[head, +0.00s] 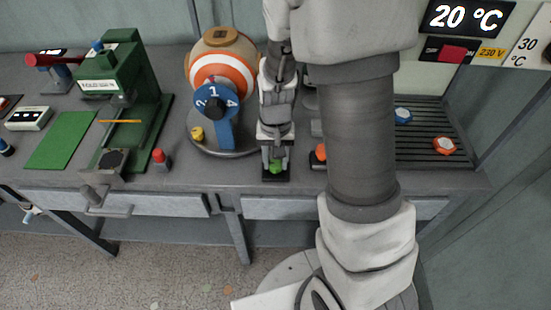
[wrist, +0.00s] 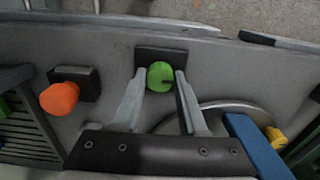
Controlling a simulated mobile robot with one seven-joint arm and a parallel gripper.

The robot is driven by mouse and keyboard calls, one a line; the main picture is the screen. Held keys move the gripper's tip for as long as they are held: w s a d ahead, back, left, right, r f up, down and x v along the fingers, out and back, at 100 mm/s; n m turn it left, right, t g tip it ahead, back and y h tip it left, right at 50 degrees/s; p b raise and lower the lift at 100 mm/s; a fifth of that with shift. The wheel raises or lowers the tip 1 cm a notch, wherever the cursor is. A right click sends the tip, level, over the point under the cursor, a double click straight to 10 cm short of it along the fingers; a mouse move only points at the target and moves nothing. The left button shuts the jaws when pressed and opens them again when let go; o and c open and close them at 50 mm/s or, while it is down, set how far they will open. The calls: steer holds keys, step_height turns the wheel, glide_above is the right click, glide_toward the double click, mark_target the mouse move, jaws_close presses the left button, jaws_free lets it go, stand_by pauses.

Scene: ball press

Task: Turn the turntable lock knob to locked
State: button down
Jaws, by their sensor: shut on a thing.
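My gripper (head: 275,160) points down at the front edge of the bench. In the wrist view its two fingers (wrist: 160,80) stand on either side of a green knob (wrist: 160,76) on a dark base plate and are shut on it. The turntable (head: 232,150) is a grey disc to the left, carrying an orange-and-white ball (head: 222,72). A yellow knob (head: 197,134) sits at the disc's left edge. No lock marking is readable on either knob.
A blue post with a numbered dial (head: 214,101) stands before the ball. An orange knob (wrist: 60,97) on its own plate is beside the green one. A green press (head: 130,75) and red button (head: 159,156) are farther left. My arm hides part of the bench.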

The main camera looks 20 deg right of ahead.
mark_target(275, 163)
stand_by(0.4)
steer(key=shift+c, duration=2.2)
jaws_free()
step_height(275, 163, up, 17)
steer(key=p, duration=0.3)
steer(key=shift+r+p, duration=0.2)
steer(key=shift+p, duration=0.1)
steer(key=s+r+n+t+p, duration=0.3)
steer(key=s+r+t, duration=0.2)
steer(key=s+r, duration=0.8)
steer(key=shift+s+r+n+t, duration=0.2)
steer(key=shift+r+n+t, duration=0.1)
steer(key=shift+r, duration=0.25)
